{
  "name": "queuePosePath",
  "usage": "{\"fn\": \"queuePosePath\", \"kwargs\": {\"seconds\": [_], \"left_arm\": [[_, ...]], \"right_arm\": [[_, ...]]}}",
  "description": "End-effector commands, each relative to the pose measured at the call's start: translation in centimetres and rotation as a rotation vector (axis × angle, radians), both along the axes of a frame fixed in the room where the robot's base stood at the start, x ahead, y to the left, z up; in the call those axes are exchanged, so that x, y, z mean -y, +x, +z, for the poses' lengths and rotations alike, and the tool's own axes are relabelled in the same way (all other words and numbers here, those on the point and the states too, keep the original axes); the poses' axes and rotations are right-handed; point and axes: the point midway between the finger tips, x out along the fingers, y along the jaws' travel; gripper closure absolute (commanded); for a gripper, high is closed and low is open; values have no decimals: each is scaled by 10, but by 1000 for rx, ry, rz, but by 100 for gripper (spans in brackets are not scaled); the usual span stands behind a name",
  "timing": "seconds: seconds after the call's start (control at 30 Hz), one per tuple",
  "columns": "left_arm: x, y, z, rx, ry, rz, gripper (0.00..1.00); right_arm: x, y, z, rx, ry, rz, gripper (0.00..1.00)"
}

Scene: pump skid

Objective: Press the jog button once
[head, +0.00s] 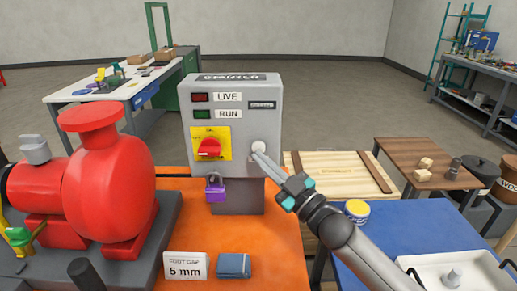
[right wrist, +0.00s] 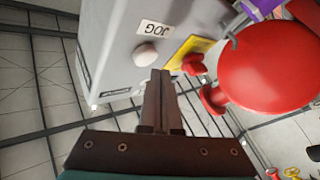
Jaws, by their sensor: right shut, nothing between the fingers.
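The grey starter box (head: 229,100) stands on the orange bench, its front facing me. The jog button (head: 259,146) is a round white knob at the lower right of that front. In the right wrist view the button (right wrist: 146,54) sits beside a white JOG label (right wrist: 154,28). My right gripper (head: 264,155) is shut and empty, its tips close to the button and partly over it in the head view. In the right wrist view the fingertips (right wrist: 160,76) are just below and right of the button; I cannot tell whether they touch. My left gripper is out of view.
A red rotary switch (head: 209,147) on a yellow plate sits left of the button, with a purple padlock (head: 215,188) below. A red pump (head: 108,175) stands at left. A wooden crate (head: 335,172) and a blue table (head: 390,225) are at right.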

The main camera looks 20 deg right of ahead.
Motion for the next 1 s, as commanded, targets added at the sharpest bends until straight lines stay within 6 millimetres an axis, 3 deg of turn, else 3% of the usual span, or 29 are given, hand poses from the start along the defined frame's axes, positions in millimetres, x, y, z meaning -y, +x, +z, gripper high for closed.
{"fn": "queuePosePath", "kwargs": {"seconds": [1.0], "left_arm": [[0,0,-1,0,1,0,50]], "right_arm": [[3,11,0,0,0,0,100]]}}
